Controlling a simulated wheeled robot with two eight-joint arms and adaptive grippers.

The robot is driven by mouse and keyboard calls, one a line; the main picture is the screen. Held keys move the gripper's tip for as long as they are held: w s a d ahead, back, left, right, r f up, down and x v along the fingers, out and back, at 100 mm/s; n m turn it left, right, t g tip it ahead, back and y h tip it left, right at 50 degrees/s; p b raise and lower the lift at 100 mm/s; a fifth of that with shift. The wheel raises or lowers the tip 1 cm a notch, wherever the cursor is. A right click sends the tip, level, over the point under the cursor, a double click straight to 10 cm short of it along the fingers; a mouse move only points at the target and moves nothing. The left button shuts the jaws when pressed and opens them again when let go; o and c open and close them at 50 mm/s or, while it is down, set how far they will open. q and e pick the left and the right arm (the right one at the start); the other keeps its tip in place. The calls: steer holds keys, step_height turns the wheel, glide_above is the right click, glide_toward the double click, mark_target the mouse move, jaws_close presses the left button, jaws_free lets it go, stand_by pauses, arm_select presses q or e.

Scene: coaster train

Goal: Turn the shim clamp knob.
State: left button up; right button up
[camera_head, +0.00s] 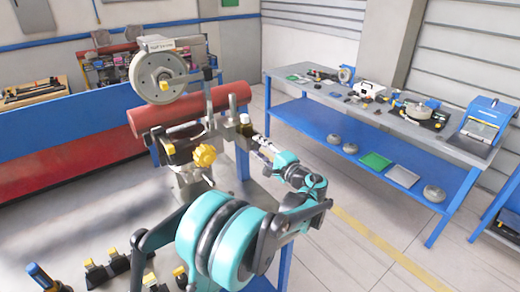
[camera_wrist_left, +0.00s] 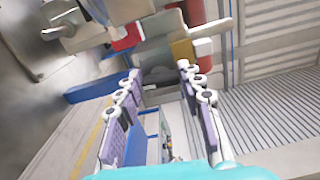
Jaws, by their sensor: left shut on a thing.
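The red cylinder (camera_head: 185,108) lies across a grey metal fixture. In the left wrist view my left gripper's (camera_wrist_left: 159,71) fingertips stand either side of a dark grey part, and a yellow piece (camera_wrist_left: 183,49) shows just beyond the right fingertip. The fingers hide much of the knob. My right gripper is in neither view.
A larger yellow lobed knob (camera_head: 204,155) is on the fixture's front. A round grey wheel (camera_head: 158,77) stands above the cylinder. A blue-legged workbench (camera_head: 400,128) with tools is at the right. A blue and red barrier (camera_head: 70,148) is at the left. Open floor lies between.

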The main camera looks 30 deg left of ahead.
arm_select(q)
steer(key=shift+n, duration=0.7)
steer(key=o, duration=1.2)
steer(key=shift+c, duration=0.2)
steer(key=v, duration=1.2)
steer(key=shift+f, duration=0.1)
